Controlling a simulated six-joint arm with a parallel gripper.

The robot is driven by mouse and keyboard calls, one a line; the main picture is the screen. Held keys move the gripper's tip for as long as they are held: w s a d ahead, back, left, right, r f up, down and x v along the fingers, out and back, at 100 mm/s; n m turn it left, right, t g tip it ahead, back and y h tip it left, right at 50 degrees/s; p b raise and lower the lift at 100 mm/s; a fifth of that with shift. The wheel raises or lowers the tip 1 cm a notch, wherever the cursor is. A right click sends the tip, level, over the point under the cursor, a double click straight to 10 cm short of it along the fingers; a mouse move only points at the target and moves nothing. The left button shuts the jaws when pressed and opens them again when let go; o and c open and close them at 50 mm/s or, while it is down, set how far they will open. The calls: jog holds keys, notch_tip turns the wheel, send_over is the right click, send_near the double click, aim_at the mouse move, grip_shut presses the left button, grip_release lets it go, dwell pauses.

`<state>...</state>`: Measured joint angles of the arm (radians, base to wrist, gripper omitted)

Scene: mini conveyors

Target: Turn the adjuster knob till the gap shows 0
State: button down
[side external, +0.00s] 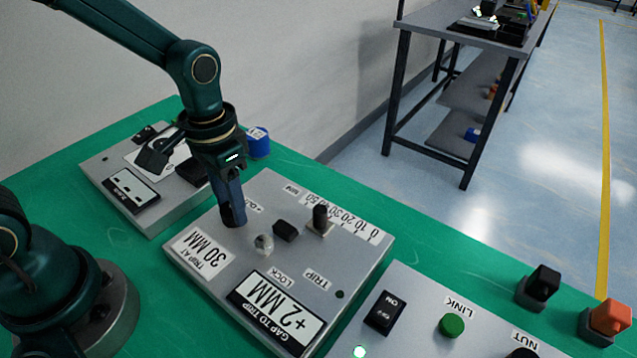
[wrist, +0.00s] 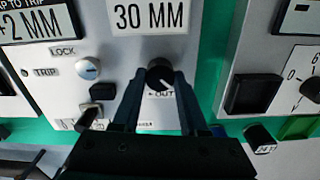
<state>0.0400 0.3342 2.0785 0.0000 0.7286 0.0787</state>
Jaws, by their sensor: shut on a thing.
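The middle grey panel (side external: 215,280) carries a display (side external: 272,308) that reads "+2 MM" under "GAP TO TRIP"; it also shows in the wrist view (wrist: 40,22). The black adjuster knob (wrist: 160,72) sits below the "30 MM" label (wrist: 149,16), with "OUT" and an arrow printed beside it. My gripper (wrist: 162,80) is shut on the knob, one finger on each side. In the side view my gripper (side external: 233,222) points down at the panel and hides the knob. A silver round LOCK knob (side external: 263,243) stands close to the fingers.
A dark lever (side external: 320,218) stands by the 0 to 50 scale, with a black block (side external: 286,231) between it and my gripper. Another panel (side external: 110,180) lies left. A panel with a rocker switch (side external: 384,312) and green button (side external: 453,326) lies right. A blue item (side external: 258,142) stands behind.

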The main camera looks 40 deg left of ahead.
jog(key=shift+m, duration=1.1)
jog(key=shift+c, duration=2.2)
grip_release()
jog(key=shift+r, duration=2.6)
